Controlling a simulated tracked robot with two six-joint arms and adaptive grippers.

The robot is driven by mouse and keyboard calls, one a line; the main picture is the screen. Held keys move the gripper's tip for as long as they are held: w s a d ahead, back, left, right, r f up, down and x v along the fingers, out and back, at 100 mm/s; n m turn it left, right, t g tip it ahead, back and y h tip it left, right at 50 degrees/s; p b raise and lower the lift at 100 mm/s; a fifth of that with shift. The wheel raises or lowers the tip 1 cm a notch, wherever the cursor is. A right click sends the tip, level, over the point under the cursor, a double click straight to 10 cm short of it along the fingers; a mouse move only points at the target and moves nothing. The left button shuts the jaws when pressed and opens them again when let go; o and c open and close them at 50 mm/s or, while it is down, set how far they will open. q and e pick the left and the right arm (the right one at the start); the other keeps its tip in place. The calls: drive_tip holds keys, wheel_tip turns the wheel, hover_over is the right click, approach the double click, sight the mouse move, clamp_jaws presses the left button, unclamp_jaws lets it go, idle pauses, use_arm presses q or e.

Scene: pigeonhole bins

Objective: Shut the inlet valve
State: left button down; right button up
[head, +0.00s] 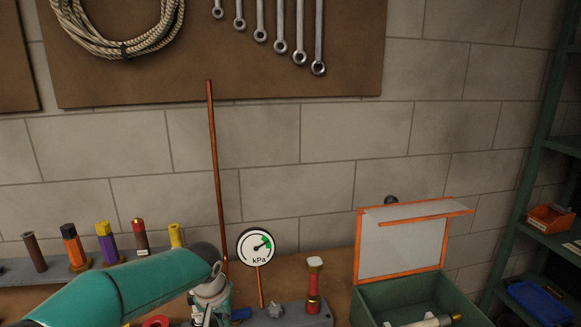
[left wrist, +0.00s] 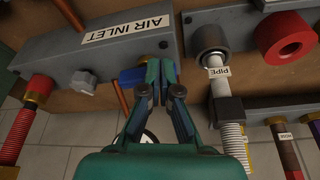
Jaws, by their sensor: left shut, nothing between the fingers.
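A grey block labelled AIR INLET (left wrist: 120,45) lies across the upper left of the left wrist view. A blue valve handle (left wrist: 130,77) is on its near side, partly hidden by my left gripper (left wrist: 160,68). The gripper's green fingers are shut with nothing between them, right beside the handle; I cannot tell whether they touch it. In the head view, a small blue piece of the handle (head: 241,314) shows just right of my left gripper (head: 210,302), on the block (head: 300,319). My right gripper is not in view.
A grey knob (left wrist: 83,82) sits on the same block. A kPa gauge (head: 258,246) stands behind it, beside a thin copper pipe (head: 217,180). A fitting labelled PIPE (left wrist: 218,72) is right of the gripper. An open green box (head: 375,300) stands at right.

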use_arm(q)
wheel_tip(320, 180, up, 6)
drive_tip(key=p, duration=0.4)
drive_tip(key=shift+r, duration=0.1)
